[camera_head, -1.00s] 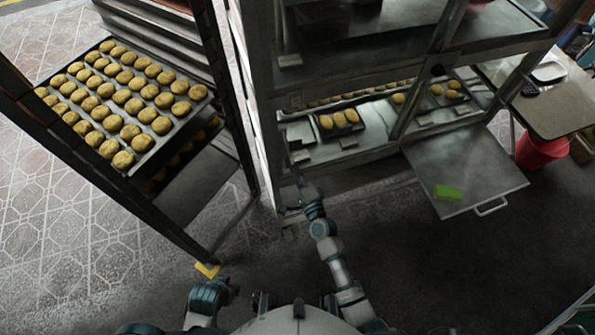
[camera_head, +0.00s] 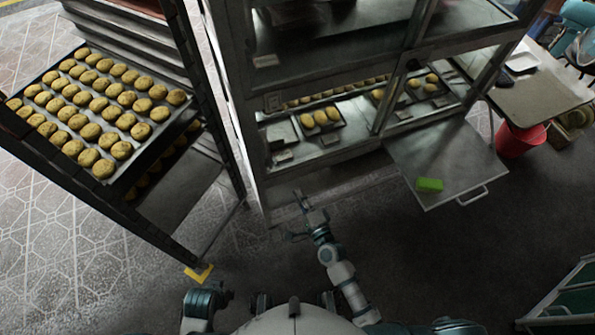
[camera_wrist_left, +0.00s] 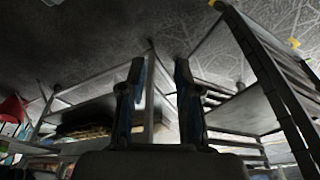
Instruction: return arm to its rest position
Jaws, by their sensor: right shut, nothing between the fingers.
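My right gripper (camera_head: 301,203) is shut and empty.
A rack (camera_head: 215,140) with a tray of round buns (camera_head: 100,110) stands at left. A red bucket (camera_head: 520,141) is beyond. Floor at lower right is mostly clear.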

